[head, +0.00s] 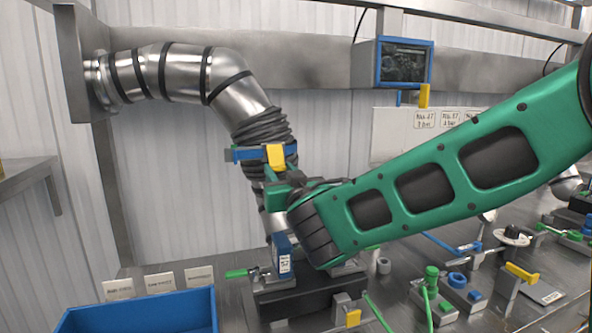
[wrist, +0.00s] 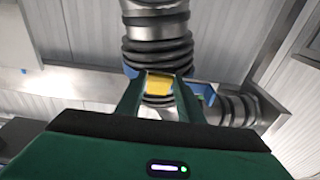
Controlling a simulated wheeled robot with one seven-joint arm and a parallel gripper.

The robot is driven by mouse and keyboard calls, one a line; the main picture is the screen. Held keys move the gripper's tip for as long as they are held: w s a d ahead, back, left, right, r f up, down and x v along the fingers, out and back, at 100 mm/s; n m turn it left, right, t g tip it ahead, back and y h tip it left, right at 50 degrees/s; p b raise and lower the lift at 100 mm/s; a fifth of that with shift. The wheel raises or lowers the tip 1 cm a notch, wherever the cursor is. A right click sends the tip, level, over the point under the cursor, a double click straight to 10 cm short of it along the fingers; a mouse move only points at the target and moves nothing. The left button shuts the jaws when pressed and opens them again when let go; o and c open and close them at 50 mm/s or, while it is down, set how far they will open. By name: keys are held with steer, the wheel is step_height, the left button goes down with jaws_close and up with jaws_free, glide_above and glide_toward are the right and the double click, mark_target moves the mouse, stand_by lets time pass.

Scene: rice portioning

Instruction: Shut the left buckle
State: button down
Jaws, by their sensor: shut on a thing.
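A ribbed dark bellows (head: 262,130) joins the bent metal duct at the centre left. A blue clamp band (head: 247,154) runs around it, with a yellow buckle (head: 276,157) on its front. My gripper (head: 276,174) reaches up to the buckle from below right and is shut on it. In the wrist view, the yellow buckle (wrist: 160,83) sits between my two green fingertips (wrist: 159,80), in front of the bellows. The blue band (wrist: 203,90) shows partly behind the fingers. The fingers hide part of the buckle, and I cannot tell whether its latch is closed.
Below stands a dark block with a blue labelled part (head: 283,256) and a green handle (head: 237,273). A blue bin (head: 140,312) is at the lower left. Several small fixtures crowd the metal bench at right. A blue-framed screen (head: 404,63) hangs behind.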

steer(key=shift+w+f+t, duration=0.35)
steer(key=shift+f+t, duration=0.35)
steer(key=shift+f, duration=0.05)
steer(key=shift+y, duration=0.3)
steer(key=c, duration=1.2)
jaws_free()
steer(key=shift+w, duration=0.1)
steer(key=shift+r, duration=0.15)
